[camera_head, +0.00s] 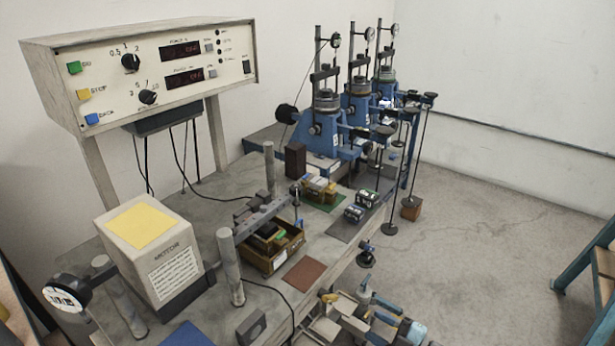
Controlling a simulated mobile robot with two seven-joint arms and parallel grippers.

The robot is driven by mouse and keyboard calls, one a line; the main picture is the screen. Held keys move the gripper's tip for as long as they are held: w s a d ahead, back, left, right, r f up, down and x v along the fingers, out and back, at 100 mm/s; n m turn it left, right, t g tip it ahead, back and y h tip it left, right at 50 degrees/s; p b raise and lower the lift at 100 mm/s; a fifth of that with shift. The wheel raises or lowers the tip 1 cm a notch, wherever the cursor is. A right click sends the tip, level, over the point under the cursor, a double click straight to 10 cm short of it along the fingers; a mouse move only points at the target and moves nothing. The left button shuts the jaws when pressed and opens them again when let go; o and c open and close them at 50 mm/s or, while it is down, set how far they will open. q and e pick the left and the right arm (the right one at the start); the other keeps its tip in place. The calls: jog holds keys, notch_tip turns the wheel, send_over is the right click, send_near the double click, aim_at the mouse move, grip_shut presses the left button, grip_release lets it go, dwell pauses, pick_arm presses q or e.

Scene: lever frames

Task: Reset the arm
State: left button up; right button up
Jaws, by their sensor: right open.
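My right gripper (346,298) shows at the bottom middle, in front of the bench edge. Its jaws are open, and I see nothing held between them. The beige and blue arm parts around it are partly cut off by the lower picture edge. My left gripper is not in view. Three blue lever frames (322,132) stand in a row at the back of the bench, each with a round dial on top. Their dark lever arms reach out to the right, with thin hanger rods (424,140) hanging down. The right gripper is well in front of them and apart from them.
The grey bench (225,205) carries a beige box with a yellow top (140,226), a wooden tray (270,250), metal posts and small blocks. A control panel (150,70) stands at the left. A brown block (411,208) is on the floor; the floor at right is mostly clear.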

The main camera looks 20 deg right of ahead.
jog(key=s+a+f+m+g+h+p, duration=0.2)
jog(key=s+a+m+g+h+p, duration=0.2)
jog(key=s+a+m, duration=0.6)
jog(key=a+m+h+p, duration=0.1)
jog(key=a+m+p, duration=0.1)
jog(key=a, duration=0.1)
jog(key=shift+s+g+h, duration=0.25)
jog(key=shift+g+h, duration=0.05)
jog(key=shift+h, duration=0.1)
jog(key=shift+a, duration=0.1)
